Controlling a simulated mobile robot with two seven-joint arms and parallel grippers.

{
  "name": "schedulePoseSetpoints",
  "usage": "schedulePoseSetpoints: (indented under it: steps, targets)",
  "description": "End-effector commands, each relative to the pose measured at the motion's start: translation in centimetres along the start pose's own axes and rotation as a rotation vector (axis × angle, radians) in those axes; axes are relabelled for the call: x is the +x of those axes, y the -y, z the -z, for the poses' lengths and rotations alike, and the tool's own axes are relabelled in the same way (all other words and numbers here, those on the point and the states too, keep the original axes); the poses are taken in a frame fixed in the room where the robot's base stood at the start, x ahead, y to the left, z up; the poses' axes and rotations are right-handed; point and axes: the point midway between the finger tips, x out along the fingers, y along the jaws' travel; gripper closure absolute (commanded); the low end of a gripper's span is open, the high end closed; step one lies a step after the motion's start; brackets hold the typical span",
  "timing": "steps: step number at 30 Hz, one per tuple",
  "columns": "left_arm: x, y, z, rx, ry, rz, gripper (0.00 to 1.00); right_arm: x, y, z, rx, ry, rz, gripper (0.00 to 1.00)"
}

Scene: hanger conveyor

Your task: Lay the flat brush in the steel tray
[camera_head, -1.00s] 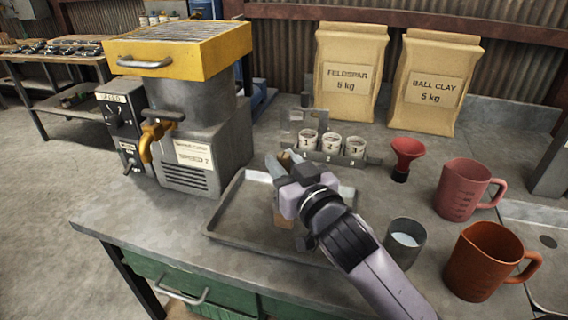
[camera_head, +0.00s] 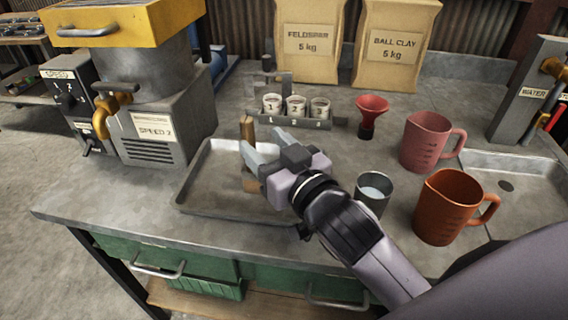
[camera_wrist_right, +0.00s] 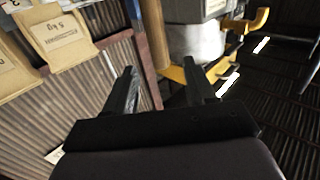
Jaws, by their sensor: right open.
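The steel tray (camera_head: 207,178) lies on the workbench in front of the grey machine. In the right wrist view a wooden handle (camera_wrist_right: 152,45) shows beyond the open fingers (camera_wrist_right: 165,88). I cannot tell whether the brush touches the tray. My left gripper is out of view.
A rack of numbered cups (camera_head: 295,107) stands behind the tray. A red funnel (camera_head: 371,112), a grey cup (camera_head: 373,192), a pink jug (camera_head: 430,143) and an orange jug (camera_head: 450,207) stand to the right. The machine (camera_head: 165,110) is at the left.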

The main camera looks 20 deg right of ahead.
Motion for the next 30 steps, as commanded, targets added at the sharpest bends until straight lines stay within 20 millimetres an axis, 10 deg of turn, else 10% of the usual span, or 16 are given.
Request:
schedulePoseSetpoints:
  steps: [12, 30]
  targets:
    - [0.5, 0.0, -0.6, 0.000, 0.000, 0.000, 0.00, -5.1, 0.0, -0.1, 0.000, 0.001, -0.001, 0.45]
    - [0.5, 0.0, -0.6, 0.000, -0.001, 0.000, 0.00, -5.4, 0.0, 0.0, 0.000, 0.000, 0.000, 0.45]
